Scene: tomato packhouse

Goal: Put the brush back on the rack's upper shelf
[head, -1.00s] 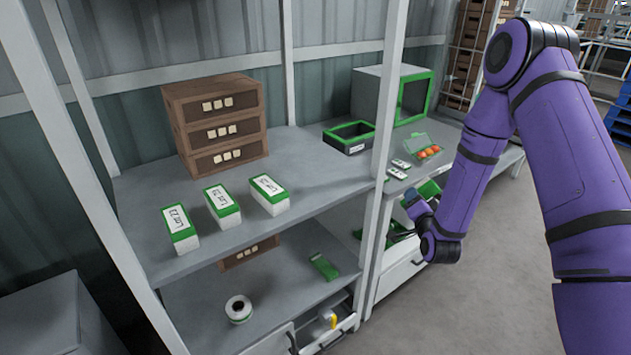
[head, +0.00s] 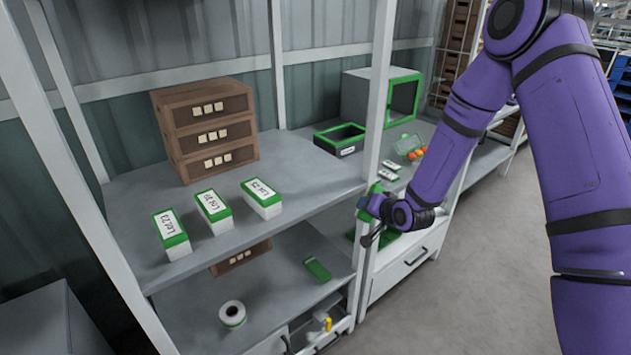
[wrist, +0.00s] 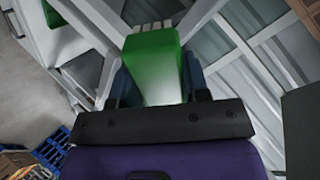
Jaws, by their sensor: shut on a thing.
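My gripper (wrist: 153,88) is shut on the brush (wrist: 155,60), a green block with pale bristles at its far end in the wrist view. In the head view my gripper (head: 372,208) is beside the rack's right front post, with a green part of the brush showing at the post. The rack's upper shelf (head: 300,160) lies to the left of my gripper. Whether the brush touches the post cannot be told.
The upper shelf holds a stack of brown crates (head: 208,130) and three green-and-white boxes (head: 212,212). Below lie a white roll (head: 232,314) and a green item (head: 317,269).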

